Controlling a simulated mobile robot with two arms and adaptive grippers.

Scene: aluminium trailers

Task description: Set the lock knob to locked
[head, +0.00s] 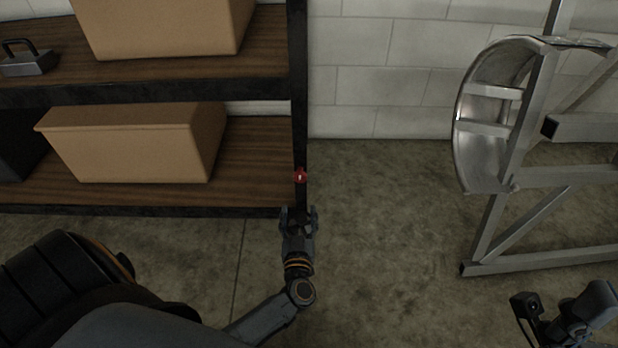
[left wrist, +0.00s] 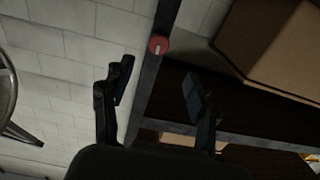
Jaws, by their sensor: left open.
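The lock knob (head: 300,175) is a small round red knob with a pale mark, on the dark upright post at the shelf's right front corner. In the head view the mark looks roughly upright. The knob also shows in the left wrist view (left wrist: 158,45), beyond my fingertips and between their lines. My left gripper (head: 299,212) is open and empty, just below the knob in the head view and apart from it. Its two spread fingers show in the left wrist view (left wrist: 157,82). My right gripper (head: 562,305) is partly in view at the lower right, far from the knob; its jaws are unclear.
The shelf (head: 255,165) holds cardboard boxes (head: 135,150) and a small metal block with a handle (head: 27,60). An aluminium trailer frame (head: 490,235) with a curved fender (head: 490,95) stands at right. The concrete floor between shelf and trailer is clear.

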